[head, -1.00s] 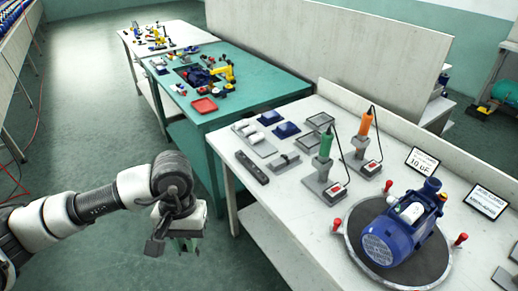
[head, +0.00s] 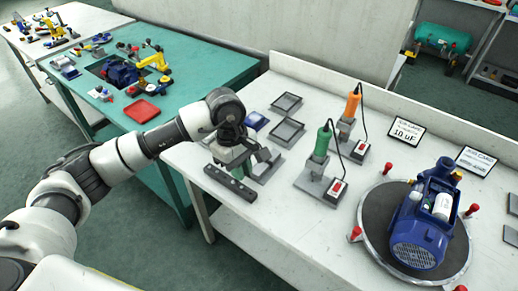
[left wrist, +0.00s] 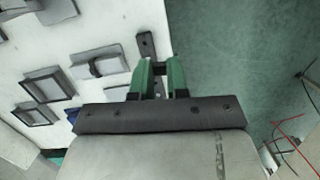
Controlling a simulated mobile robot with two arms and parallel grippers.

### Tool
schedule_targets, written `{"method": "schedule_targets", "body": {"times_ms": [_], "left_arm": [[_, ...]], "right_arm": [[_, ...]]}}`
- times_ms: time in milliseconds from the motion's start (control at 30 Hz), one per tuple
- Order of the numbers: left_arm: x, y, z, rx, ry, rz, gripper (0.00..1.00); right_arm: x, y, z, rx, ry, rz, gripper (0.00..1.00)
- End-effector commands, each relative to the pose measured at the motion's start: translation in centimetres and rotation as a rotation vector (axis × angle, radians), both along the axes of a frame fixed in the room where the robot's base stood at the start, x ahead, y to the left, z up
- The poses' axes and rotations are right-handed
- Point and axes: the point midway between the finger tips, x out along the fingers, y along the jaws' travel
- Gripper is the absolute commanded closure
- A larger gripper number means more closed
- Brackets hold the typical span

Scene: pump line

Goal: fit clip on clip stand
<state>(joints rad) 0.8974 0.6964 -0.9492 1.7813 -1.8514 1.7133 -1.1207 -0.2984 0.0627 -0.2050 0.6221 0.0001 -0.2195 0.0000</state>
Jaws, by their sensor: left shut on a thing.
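My left gripper (head: 236,158), with green fingers, hangs over the near left part of the white bench. In the left wrist view its green fingers (left wrist: 160,78) are shut on a small dark piece (left wrist: 160,70), apparently the clip, mostly hidden between them. A grey block with a dark raised ridge (left wrist: 97,68), which may be the clip stand, sits on the bench to the left in that view. In the head view the arm partly hides it. A dark bar with holes (head: 230,184) lies at the bench's front edge, below the gripper. My right gripper is not seen.
A green-handled tool (head: 322,145) and an orange-handled tool (head: 352,105) stand on the bench. Grey trays (head: 287,103) lie behind the gripper. A blue pump (head: 425,225) sits on a round turntable at right. A teal table (head: 190,85) adjoins at the back left.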

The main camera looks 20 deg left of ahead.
Motion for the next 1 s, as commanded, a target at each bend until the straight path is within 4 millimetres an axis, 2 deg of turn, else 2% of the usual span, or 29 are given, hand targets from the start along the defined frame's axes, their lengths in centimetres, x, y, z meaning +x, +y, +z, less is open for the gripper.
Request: {"method": "schedule_targets", "body": {"times_ms": [100, 300, 500, 700, 1000], "left_arm": [[3.1, -0.4, -1.3, -0.003, 0.002, 0.383, 1.00], [7.5, -0.5, -2.8, -0.001, 0.006, 1.008, 1.00], [10.3, -0.3, -4.0, 0.001, 0.006, 1.464, 1.00], [11.3, -0.2, -4.6, 0.001, 0.006, 1.662, 1.00], [11.4, -0.2, -5.8, 0.002, 0.008, 1.680, 1.00]], "right_arm": [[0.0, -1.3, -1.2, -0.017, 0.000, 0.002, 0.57], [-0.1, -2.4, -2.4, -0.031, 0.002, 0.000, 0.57], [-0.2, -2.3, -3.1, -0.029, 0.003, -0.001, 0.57], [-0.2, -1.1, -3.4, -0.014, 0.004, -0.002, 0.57], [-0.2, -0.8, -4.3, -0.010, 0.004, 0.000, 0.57]]}}
